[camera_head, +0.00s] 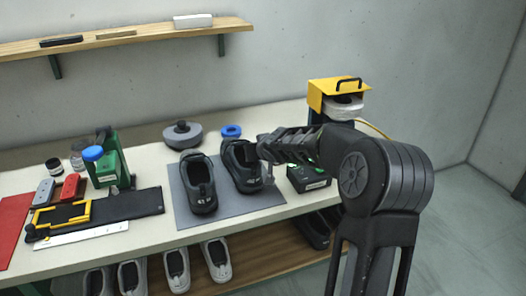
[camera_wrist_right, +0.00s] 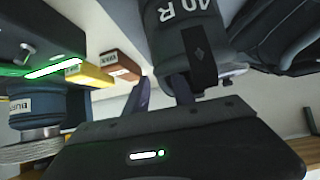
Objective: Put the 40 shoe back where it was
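Two dark shoes stand side by side on the grey mat (camera_head: 223,214) on the bench. My left gripper is out of view.
Right of the mat is a black box (camera_head: 309,180) with a green light, and a yellow-topped stand (camera_head: 318,92) behind. A round grey pot (camera_head: 183,136) and blue ring (camera_head: 231,131) sit behind the mat. Several shoes are on the lower shelf (camera_head: 255,260).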

